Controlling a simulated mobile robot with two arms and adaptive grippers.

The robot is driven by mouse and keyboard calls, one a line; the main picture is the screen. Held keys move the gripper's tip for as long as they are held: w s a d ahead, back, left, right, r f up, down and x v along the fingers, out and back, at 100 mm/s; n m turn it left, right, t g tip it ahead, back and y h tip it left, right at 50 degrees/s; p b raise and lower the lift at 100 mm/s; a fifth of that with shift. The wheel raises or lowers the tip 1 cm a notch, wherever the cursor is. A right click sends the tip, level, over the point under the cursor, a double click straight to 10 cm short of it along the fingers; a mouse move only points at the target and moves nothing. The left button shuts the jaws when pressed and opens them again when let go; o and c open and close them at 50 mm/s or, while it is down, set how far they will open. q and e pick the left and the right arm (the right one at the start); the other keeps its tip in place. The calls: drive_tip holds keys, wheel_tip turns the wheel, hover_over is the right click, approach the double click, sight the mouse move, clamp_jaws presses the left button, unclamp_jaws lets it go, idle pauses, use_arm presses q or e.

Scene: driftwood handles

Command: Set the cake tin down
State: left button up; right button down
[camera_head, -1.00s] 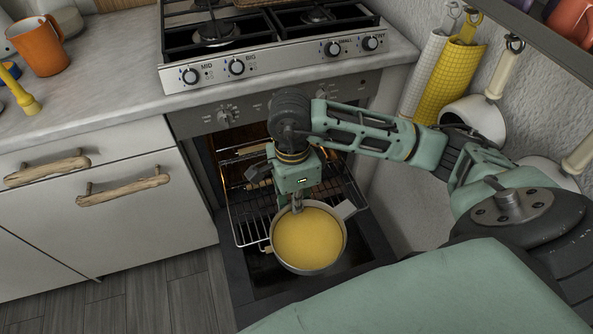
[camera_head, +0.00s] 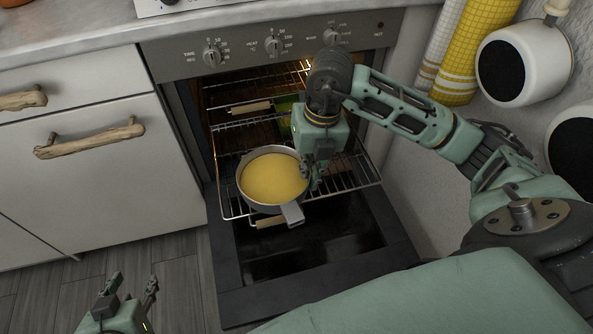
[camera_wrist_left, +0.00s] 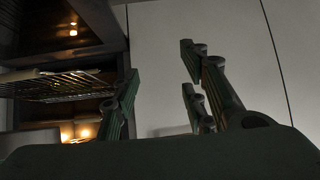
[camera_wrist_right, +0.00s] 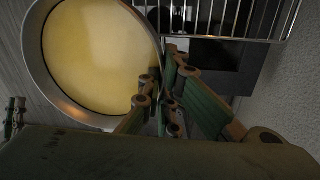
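The cake tin (camera_head: 250,197), a round grey tin with yellow filling, is level over the pulled-out oven rack (camera_head: 350,181). I cannot tell whether its base touches the wires. My right gripper (camera_head: 312,178) is at the tin's right side. In the right wrist view its fingers (camera_wrist_right: 160,88) are closed about the rim of the tin (camera_wrist_right: 88,117). A grey handle-like tab (camera_head: 292,214) sticks out at the tin's front right. My left gripper (camera_head: 128,290) is open and empty, low at the left; its spread fingers (camera_wrist_left: 160,80) also show in the left wrist view.
The open oven door (camera_head: 300,250) lies below the rack. Another rack (camera_head: 250,108) with a wooden grip is above, inside the lit oven. Cabinets with driftwood handles (camera_head: 90,140) stand left; the wall with hanging pots (camera_head: 525,65) is right.

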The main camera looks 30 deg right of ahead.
drive_tip(key=shift+m, duration=0.9)
drive_tip(key=w+d+f+b, duration=0.1)
drive_tip(key=w+d+f, duration=0.1)
drive_tip(key=w, duration=0.1)
drive_tip(key=w+d+f+b, duration=0.1)
drive_tip(key=w+d+f, duration=0.1)
drive_tip(key=w+f, duration=0.1)
drive_tip(key=w+d+f+b, duration=0.2)
drive_tip(key=w, duration=0.1)
drive_tip(key=shift+w+d+f, duration=0.3)
drive_tip(key=shift+w+d, duration=0.05)
drive_tip(key=shift+w+d+f, duration=0.1)
drive_tip(key=shift+w+f, duration=0.05)
drive_tip(key=shift+f, duration=0.05)
wheel_tip(320, 180, down, 4)
drive_tip(key=shift+r+b, duration=0.15)
drive_tip(key=shift+b, duration=0.7)
use_arm(q)
drive_tip(key=w+d+r+t+h, duration=0.1)
drive_tip(key=d+r+t+h, duration=0.1)
drive_tip(key=r+t, duration=0.4)
drive_tip(key=w+d+r+t+h, duration=0.2)
drive_tip(key=r+t, duration=0.5)
drive_tip(key=r, duration=1)
drive_tip(key=shift+r+m+t, duration=0.3)
